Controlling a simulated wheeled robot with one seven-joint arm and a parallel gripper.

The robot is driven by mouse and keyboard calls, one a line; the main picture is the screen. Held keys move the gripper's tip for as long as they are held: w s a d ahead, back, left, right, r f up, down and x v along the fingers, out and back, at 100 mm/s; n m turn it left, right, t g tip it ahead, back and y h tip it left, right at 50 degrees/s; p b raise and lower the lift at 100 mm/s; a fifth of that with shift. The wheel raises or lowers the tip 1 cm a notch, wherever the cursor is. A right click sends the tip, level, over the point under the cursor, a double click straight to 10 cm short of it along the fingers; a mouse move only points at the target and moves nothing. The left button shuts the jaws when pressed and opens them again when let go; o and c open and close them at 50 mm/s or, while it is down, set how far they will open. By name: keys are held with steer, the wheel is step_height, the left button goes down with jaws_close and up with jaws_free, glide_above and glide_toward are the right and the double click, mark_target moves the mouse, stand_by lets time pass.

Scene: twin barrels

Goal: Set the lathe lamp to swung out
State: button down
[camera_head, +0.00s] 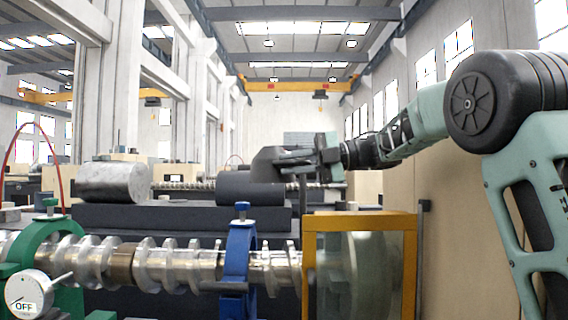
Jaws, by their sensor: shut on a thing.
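The lathe lamp appears to be the dark grey hooded head (267,165) in the middle of the head view, above a dark cylinder. A thin dark post (303,192) stands just right of it, below my gripper. My gripper (292,157) reaches in from the right and is shut on the lamp, at the right side of its head. The fingers are small and partly merge with the lamp, so the exact contact is hard to see.
A silver cylinder (115,182) and a dark cylinder (253,188) lie on a dark block. A yellow-framed guard (360,222) stands right. A dial reads OFF (28,295).

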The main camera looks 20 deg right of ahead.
steer(key=shift+f, duration=0.5)
steer(key=c, duration=1.4)
jaws_free()
steer(key=shift+r, duration=0.3)
